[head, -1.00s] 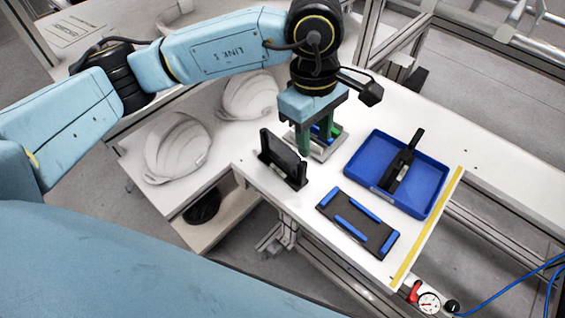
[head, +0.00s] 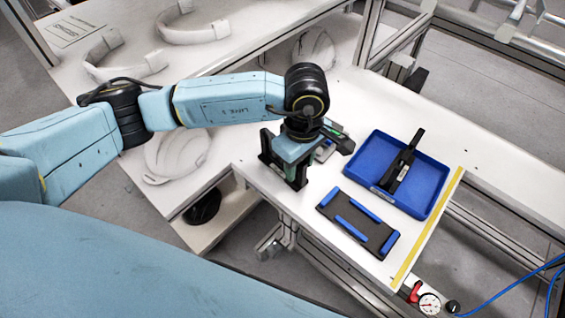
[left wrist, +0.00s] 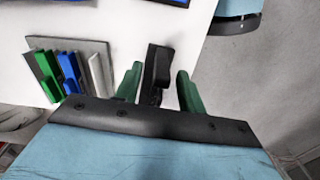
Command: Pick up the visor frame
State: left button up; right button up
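A black upright piece in a black stand (head: 265,143), which I take to be the visor frame, is on the white table left of the blue tray. My left gripper (head: 297,180) is right over it, pointing down, and hides most of it in the head view. In the left wrist view the top of the black piece (left wrist: 158,65) stands between the two green fingers of my left gripper (left wrist: 157,88). The fingers are apart, one on each side, with a visible gap to it. My right gripper is in no view.
A blue tray (head: 430,185) with a black part (head: 400,165) in it is to the right. A black plate with blue strips (head: 358,222) lies in front. A grey holder with green and blue pieces (left wrist: 70,70) is close by. White helmet shells (head: 178,150) sit left.

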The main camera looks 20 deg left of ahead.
pick_arm(q)
jog(key=shift+f, duration=0.7)
grip_shut()
jog(key=shift+r, duration=0.2)
